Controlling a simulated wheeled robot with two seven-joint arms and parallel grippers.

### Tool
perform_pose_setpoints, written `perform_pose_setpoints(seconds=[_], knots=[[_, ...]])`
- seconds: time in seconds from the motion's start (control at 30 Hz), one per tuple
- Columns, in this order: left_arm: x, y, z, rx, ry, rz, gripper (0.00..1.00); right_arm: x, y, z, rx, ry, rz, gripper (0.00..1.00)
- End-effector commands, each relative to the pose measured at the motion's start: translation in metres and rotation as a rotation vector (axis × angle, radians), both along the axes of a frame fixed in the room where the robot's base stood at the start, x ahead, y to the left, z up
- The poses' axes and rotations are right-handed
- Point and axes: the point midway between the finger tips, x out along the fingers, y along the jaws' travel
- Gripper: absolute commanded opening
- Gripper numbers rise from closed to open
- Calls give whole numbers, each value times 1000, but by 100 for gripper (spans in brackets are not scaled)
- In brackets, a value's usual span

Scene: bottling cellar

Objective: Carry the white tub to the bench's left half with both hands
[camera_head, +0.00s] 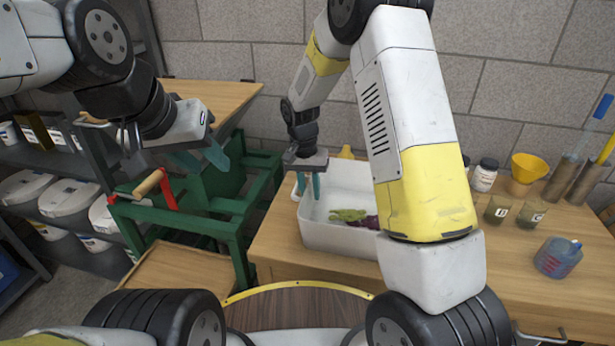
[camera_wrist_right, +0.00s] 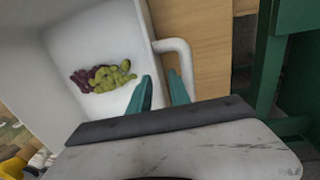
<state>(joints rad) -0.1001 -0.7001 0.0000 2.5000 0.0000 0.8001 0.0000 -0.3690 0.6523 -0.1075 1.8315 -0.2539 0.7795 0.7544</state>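The white tub (camera_head: 322,237) stands on the wooden bench (camera_head: 505,290), near the bench's left end in the head view. Green grapes (camera_head: 347,215) and dark purple grapes (camera_head: 371,222) lie inside it. My right gripper (camera_head: 308,191) points down at the tub's left side, fingers apart. In the wrist view its fingertips (camera_wrist_right: 162,84) are close to the tub's white handle (camera_wrist_right: 178,50); I cannot tell if they straddle it. My left gripper (camera_head: 203,160) is open and empty, left of the tub, above the green frame. My right arm hides the tub's right side.
A green frame (camera_head: 222,216) with a wooden-handled crank stands left of the bench. On the bench's right are a lidded jar (camera_head: 484,175), a yellow funnel (camera_head: 529,167), small labelled cups (camera_head: 530,213) and a blue jug (camera_head: 557,257). Shelves with tubs (camera_head: 62,197) stand far left.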

Motion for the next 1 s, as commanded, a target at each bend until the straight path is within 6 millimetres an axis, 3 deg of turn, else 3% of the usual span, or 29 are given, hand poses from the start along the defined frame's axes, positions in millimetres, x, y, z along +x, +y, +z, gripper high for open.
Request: perform_pose_setpoints(seconds=[0.27,0.7,1.0], knots=[[0,0,0,0,0,0,36,1,2,15,2,-4,1,25],[0,0,0,0,0,0,36,4,11,103,2,-4,0,25],[0,0,0,0,0,0,36,-3,5,137,24,-18,9,25]])
